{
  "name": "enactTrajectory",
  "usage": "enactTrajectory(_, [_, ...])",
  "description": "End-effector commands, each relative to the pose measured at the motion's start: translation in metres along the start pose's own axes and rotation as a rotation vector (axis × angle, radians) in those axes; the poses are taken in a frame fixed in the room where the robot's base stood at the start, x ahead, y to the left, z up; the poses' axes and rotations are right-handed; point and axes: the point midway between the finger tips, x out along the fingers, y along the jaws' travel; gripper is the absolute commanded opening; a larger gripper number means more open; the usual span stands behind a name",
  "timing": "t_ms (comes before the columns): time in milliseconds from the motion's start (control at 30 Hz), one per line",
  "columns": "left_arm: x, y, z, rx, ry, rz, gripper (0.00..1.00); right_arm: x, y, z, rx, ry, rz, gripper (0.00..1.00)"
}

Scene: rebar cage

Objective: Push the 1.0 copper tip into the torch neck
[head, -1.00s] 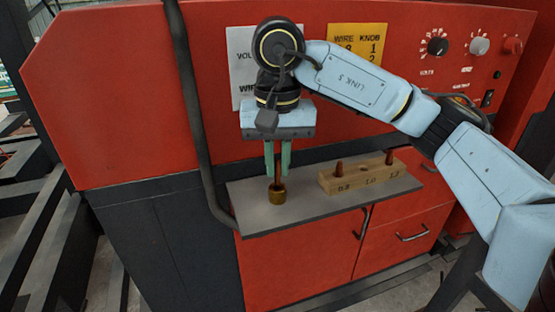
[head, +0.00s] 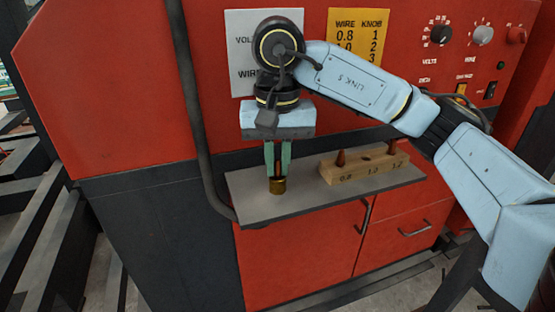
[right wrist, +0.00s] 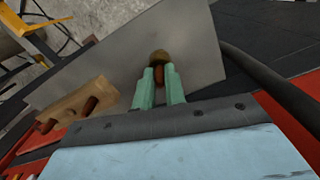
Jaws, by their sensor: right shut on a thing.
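My right gripper (head: 277,168) points down over the left part of the grey shelf, its green fingers shut on the copper tip (head: 278,168). The brass torch neck (head: 278,186) stands upright on the shelf directly below the tip. The lower end of the tip meets the neck's top; I cannot tell how deep it sits. In the right wrist view the fingers (right wrist: 159,84) pinch the reddish tip (right wrist: 159,76), with the brass neck (right wrist: 159,57) just beyond it. My left gripper is not in view.
A wooden block (head: 362,167) marked 0.8, 1.0 and 1.2 stands on the shelf (head: 320,200) to the right. Tips stand in its 0.8 and 1.2 places; the 1.0 hole is empty. A dark hose (head: 195,120) hangs left of the gripper before the red machine (head: 110,90).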

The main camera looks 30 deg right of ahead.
Motion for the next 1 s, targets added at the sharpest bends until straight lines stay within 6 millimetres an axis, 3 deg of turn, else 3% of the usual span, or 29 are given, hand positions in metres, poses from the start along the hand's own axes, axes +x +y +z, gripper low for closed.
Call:
enactTrajectory(33, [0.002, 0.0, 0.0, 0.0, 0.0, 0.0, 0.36, 0.002, 0.0, 0.0, 0.0, 0.0, 0.0, 0.0])
enactTrajectory(67, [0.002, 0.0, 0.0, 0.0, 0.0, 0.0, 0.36, 0.002, 0.0, 0.0, 0.0, 0.0, 0.0, 0.15])
enactTrajectory(233, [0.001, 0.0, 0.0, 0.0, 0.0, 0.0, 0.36, 0.001, 0.0, 0.0, 0.0, 0.0, 0.0, 0.37])
enactTrajectory(633, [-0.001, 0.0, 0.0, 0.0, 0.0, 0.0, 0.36, -0.008, 0.0, 0.0, 0.0, 0.002, -0.001, 0.37])
enactTrajectory(1000, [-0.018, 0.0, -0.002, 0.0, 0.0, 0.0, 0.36, -0.079, 0.0, -0.001, 0.002, 0.006, -0.002, 0.37])
